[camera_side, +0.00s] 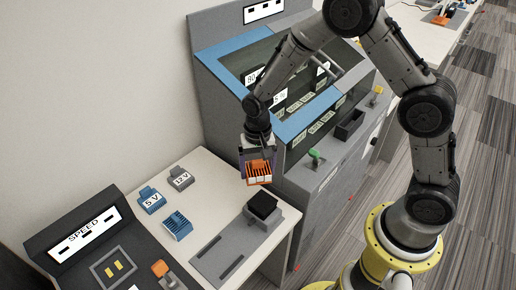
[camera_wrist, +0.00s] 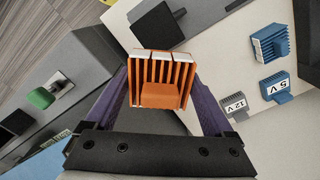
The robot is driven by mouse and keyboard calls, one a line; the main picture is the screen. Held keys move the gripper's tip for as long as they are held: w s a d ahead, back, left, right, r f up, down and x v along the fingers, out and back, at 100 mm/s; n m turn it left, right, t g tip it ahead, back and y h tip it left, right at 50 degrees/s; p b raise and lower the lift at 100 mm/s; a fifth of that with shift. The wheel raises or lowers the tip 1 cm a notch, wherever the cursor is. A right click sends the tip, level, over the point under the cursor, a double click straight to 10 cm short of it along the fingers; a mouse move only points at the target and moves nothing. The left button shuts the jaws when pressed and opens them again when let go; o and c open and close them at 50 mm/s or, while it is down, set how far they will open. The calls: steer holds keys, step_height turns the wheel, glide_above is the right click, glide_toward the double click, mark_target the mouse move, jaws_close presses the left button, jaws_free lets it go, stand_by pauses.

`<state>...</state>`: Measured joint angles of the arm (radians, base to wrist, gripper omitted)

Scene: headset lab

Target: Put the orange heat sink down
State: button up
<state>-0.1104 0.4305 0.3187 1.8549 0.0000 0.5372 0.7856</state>
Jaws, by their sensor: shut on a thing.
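The orange heat sink (camera_side: 258,173) is a finned block with pale edges. My gripper (camera_side: 257,165) is shut on it and holds it in the air above the right part of the white table (camera_side: 217,170). In the wrist view the heat sink (camera_wrist: 161,82) sits between the two purple fingers of my gripper (camera_wrist: 160,85), its fins facing the camera. Its underside is hidden in the wrist view.
A grey block with a black top (camera_side: 262,207) stands on the table's right part, beside a slotted grey plate (camera_side: 224,258). A blue finned heat sink (camera_side: 177,225), a blue 5 V block (camera_side: 152,200) and a grey 12 V block (camera_side: 180,178) stand to the left. A grey-blue cabinet (camera_side: 227,62) rises behind.

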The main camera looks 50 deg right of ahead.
steer(key=d+n, duration=0.1)
steer(key=n, duration=0.1)
steer(key=d+r+n, duration=0.1)
steer(key=n, duration=0.1)
steer(key=shift+d+n, duration=0.3)
steer(key=shift+d, duration=0.1)
steer(key=shift+s+d+r+n, duration=0.15)
steer(key=shift+d+n, duration=0.25)
steer(key=shift+n, duration=0.4)
steer(key=shift+d+r+n, duration=0.25)
steer(key=shift+d+n, duration=0.15)
steer(key=shift+n, duration=0.4)
